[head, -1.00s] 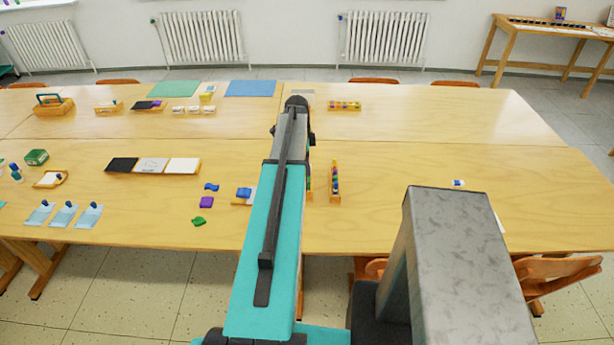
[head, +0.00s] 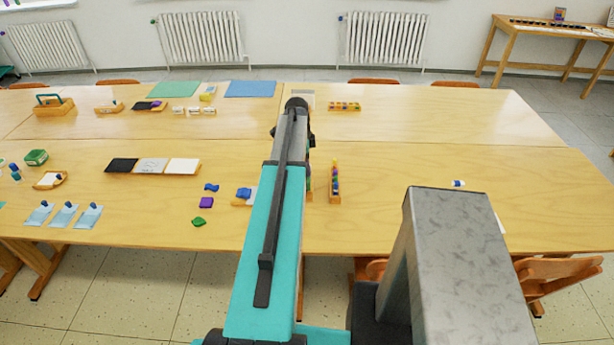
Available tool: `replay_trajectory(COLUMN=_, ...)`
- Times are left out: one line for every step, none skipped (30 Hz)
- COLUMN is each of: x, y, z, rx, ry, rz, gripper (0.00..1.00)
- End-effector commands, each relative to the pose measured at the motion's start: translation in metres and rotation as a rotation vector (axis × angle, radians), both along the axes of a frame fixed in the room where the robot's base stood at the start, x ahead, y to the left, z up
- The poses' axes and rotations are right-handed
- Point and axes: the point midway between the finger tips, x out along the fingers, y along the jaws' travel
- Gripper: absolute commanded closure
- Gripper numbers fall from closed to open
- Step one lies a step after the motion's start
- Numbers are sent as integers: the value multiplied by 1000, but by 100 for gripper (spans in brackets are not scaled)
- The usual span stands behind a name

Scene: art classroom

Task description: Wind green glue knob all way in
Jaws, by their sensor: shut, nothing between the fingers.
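I cannot clearly make out a green glue knob. A small green shape (head: 309,168) shows at the right edge of my arm, mostly hidden by it. A small white piece with a blue end (head: 458,183) lies on the right of the near table; it could be a glue stick, too small to tell. My teal arm reaches forward over the middle of the near table. My gripper is hidden behind the arm, so its fingers do not show.
Left of my arm lie a green piece (head: 198,222), a purple piece (head: 206,202) and a blue piece (head: 211,187). Black, grey and white panels (head: 182,166) lie further left.

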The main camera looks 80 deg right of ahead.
Motion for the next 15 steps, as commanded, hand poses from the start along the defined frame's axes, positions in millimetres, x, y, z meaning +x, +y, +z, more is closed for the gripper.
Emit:
replay_trajectory(x=0, y=0, z=2, rx=0, ry=0, rz=0, gripper=100)
replay_trajectory(x=0, y=0, z=2, rx=0, ry=0, rz=0, gripper=100)
replay_trajectory(x=0, y=0, z=3, rx=0, ry=0, rz=0, gripper=100)
replay_trajectory(x=0, y=0, z=4, rx=0, ry=0, rz=0, gripper=100)
replay_trajectory(x=0, y=0, z=4, rx=0, ry=0, rz=0, gripper=100)
replay_trajectory(x=0, y=0, z=5, rx=0, ry=0, rz=0, gripper=100)
replay_trajectory(x=0, y=0, z=6, rx=0, ry=0, rz=0, gripper=100)
replay_trajectory(x=0, y=0, z=6, rx=0, ry=0, rz=0, gripper=100)
replay_trajectory(x=0, y=0, z=7, rx=0, ry=0, rz=0, gripper=100)
replay_trajectory(x=0, y=0, z=7, rx=0, ry=0, rz=0, gripper=100)
replay_trajectory(x=0, y=0, z=8, rx=0, ry=0, rz=0, gripper=100)
replay_trajectory(x=0, y=0, z=8, rx=0, ry=0, rz=0, gripper=100)
replay_trajectory(x=0, y=0, z=8, rx=0, ry=0, rz=0, gripper=100)
replay_trajectory(x=0, y=0, z=8, rx=0, ry=0, rz=0, gripper=100)
replay_trajectory(x=0, y=0, z=8, rx=0, ry=0, rz=0, gripper=100)
